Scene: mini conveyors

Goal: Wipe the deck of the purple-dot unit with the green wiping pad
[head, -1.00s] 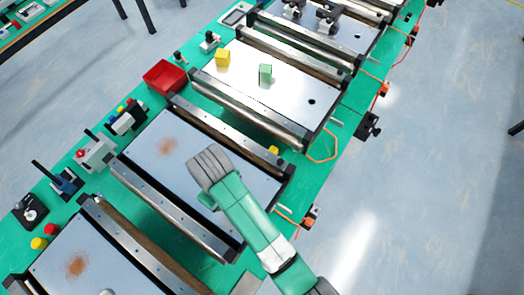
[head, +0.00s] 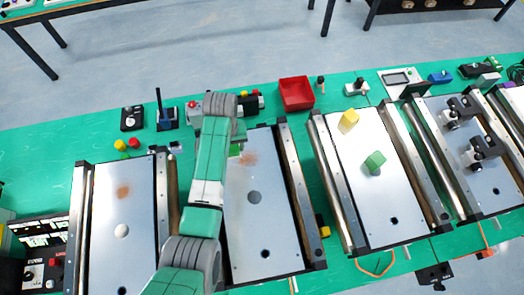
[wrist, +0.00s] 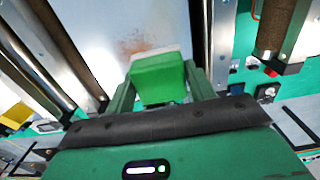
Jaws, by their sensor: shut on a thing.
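My gripper (wrist: 160,88) is shut on the green wiping pad (wrist: 158,76), which has a pale edge along its far side. In the wrist view the pad is over a pale metal deck, just short of a brown stain (wrist: 135,45). I cannot tell whether it touches the deck. In the head view my arm reaches over the left side of the middle unit's deck (head: 262,225), and the stain (head: 248,159) shows near its far end. The gripper is mostly hidden behind the arm there. I cannot make out a purple dot on any unit.
The left unit's deck (head: 105,255) also has a brown stain (head: 123,192). A red bin (head: 296,93) stands behind. Raised metal rails flank the decks.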

